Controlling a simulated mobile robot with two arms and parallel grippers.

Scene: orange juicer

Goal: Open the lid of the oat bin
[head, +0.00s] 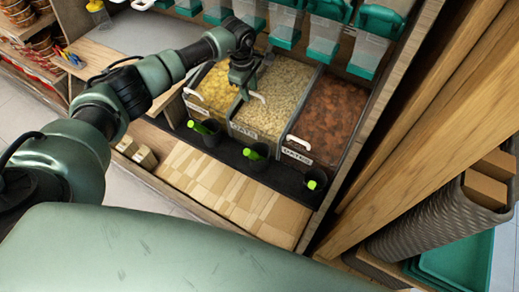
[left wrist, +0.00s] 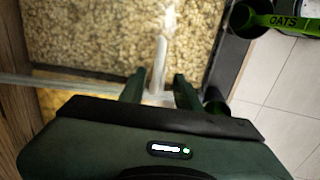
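The oat bin (head: 287,83) is the middle of three bins, filled with pale flakes and labelled OATS at its front. Its lid looks clear and closed, with a white handle (head: 259,97). My left gripper (head: 244,92) is over the front left part of this bin, close to the handle. In the left wrist view the fingers (left wrist: 159,90) are apart, with the white handle (left wrist: 159,62) showing between them. I cannot tell whether either finger touches it. My right gripper is not in view.
A yellow-filled bin (head: 216,88) stands left and a reddish-brown-filled bin (head: 332,108) right. Black cups with green-handled scoops (head: 257,152) line the front, above a wooden ledge (head: 230,190). Clear dispensers (head: 325,38) hang behind. A wooden post (head: 425,110) stands right.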

